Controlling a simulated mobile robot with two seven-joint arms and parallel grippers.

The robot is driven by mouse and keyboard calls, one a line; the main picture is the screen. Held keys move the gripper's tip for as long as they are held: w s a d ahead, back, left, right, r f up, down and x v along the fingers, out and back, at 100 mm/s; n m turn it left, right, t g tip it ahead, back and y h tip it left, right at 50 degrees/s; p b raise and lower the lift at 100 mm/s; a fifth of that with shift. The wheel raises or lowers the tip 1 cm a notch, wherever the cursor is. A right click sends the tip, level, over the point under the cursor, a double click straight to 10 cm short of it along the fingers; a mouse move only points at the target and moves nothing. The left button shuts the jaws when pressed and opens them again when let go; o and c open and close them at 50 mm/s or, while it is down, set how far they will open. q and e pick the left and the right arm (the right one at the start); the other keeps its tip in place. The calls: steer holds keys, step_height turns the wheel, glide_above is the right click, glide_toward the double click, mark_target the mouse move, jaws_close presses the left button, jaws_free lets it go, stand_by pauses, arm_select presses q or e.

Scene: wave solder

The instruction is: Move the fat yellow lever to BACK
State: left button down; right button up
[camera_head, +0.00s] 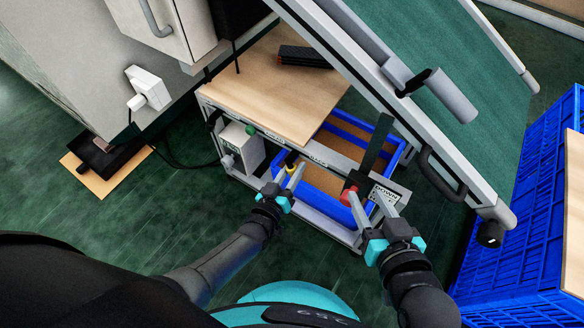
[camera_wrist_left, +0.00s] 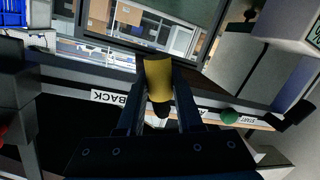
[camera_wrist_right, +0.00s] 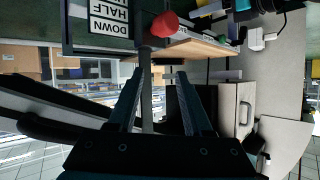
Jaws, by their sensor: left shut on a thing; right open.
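The fat yellow lever (camera_wrist_left: 158,78) stands between the fingers of my left gripper (camera_wrist_left: 158,72) in the left wrist view, a dark part showing below it. In the head view the yellow lever (camera_head: 291,168) is small and partly covered by my left gripper (camera_head: 291,177), which is shut on it at the front rail. A BACK label (camera_wrist_left: 108,98) is on the rail, left of the lever in the left wrist view. My right gripper (camera_head: 368,206) is open, close to a red knob (camera_head: 347,195); its fingers also show apart in the right wrist view (camera_wrist_right: 163,72).
A DOWN/HALF label (camera_head: 384,196) is beside the red knob (camera_wrist_right: 163,24). A green knob (camera_head: 251,129) and grey control box (camera_head: 240,147) are left of the lever. A tilted green-topped panel (camera_head: 430,75) overhangs the right. A blue crate (camera_head: 520,215) stands far right.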

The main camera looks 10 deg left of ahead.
stand_by(0.3)
arm_select(q)
steer(key=c, duration=0.6)
jaws_free()
